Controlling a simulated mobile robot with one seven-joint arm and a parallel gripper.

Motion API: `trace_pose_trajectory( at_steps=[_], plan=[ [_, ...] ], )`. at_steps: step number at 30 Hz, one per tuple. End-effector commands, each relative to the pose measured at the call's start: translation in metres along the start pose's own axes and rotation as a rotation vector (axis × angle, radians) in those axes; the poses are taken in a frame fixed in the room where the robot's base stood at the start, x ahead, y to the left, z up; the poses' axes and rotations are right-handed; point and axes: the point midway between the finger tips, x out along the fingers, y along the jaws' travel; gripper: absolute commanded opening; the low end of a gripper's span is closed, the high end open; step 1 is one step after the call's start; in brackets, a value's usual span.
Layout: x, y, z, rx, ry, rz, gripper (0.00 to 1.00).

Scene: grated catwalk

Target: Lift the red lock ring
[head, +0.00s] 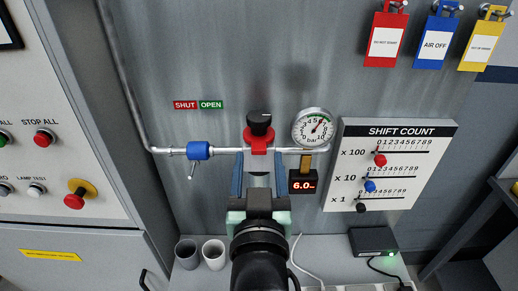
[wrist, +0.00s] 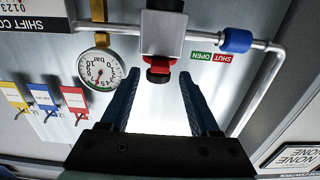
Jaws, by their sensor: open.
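The red lock ring (head: 259,147) sits around the valve on the wall pipe, just below a black knob (head: 260,121). In the wrist view, which is turned over, the red lock ring (wrist: 153,61) shows between the grey valve body and the dark knob. My gripper (head: 259,158) is open and empty, with one blue finger to each side of the valve in the head view. In the wrist view my gripper (wrist: 159,72) has its fingertips left and right of the ring, with gaps on both sides. I cannot tell the remaining distance to the ring.
A pressure gauge (head: 312,127) and a display reading 6.0 (head: 303,185) are close on the right. The shift count board (head: 391,165) stands further right. Two cups (head: 213,254) and a black box (head: 374,242) are below.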

Motion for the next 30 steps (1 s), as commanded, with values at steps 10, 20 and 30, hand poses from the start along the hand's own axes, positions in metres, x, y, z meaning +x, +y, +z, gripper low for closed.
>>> trace_pose_trajectory(
  at_steps=[10,20,30],
  plan=[
    [0.029,0.000,0.000,0.000,0.001,0.001,0.62],
    [0.030,0.000,0.000,0.000,0.001,0.001,0.52],
    [0.029,0.000,0.000,0.000,0.001,0.000,0.00]
  ],
)
